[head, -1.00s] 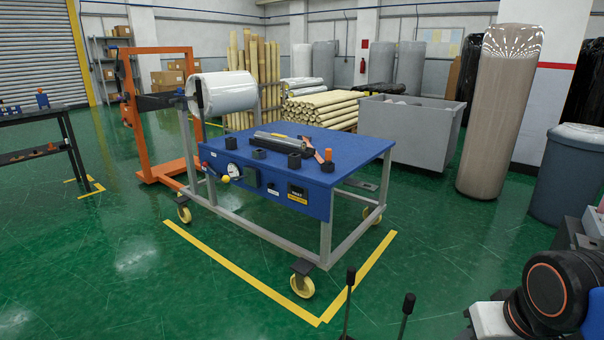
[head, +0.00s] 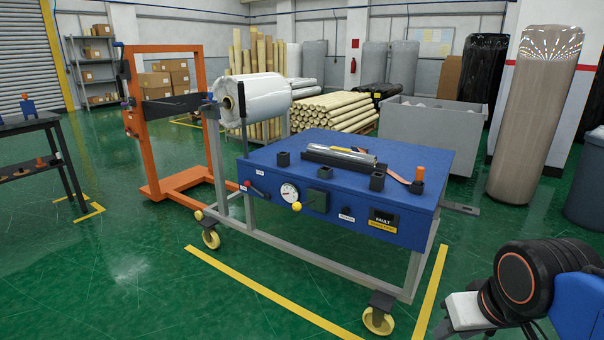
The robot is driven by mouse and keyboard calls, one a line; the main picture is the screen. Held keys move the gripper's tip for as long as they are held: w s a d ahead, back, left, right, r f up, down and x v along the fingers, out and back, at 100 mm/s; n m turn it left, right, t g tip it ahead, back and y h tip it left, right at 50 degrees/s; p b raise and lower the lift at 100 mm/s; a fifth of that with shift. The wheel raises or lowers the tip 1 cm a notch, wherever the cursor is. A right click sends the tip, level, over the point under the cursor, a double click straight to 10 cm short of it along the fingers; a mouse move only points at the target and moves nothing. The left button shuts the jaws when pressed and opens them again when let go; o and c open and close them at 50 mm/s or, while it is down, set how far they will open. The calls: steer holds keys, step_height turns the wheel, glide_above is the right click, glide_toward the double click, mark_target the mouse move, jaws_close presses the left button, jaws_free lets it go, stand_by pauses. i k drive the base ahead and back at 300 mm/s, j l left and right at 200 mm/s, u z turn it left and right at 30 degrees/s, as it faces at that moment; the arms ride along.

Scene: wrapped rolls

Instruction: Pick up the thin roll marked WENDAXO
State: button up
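No WENDAXO marking can be read in the head view. A thin, shiny clear-to-silver roll (head: 345,155) lies in a dark cradle on the blue table top (head: 415,148) of a wheeled cart. A thick white wrapped roll (head: 255,97) hangs on a spindle at the cart's back left. Part of my arm, with a black joint and orange ring, shows at the lower right, apart from the cart. My gripper's fingers are out of view.
Small black blocks and an orange-topped post (head: 418,178) stand on the table. A grey bin (head: 435,132), tall wrapped roll (head: 535,115) and stacked cream rolls (head: 330,112) are behind. An orange stand (head: 165,130) is at left. Green floor in front is clear.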

mark_target(332, 152)
steer(key=i+j, duration=0.25)
steer(key=j, duration=0.15)
steer(key=i+j, duration=0.2)
steer(key=j, duration=0.25)
steer(key=i+j, duration=0.25)
steer(key=j, duration=0.15)
steer(key=i+j, duration=0.25)
steer(key=j, duration=0.2)
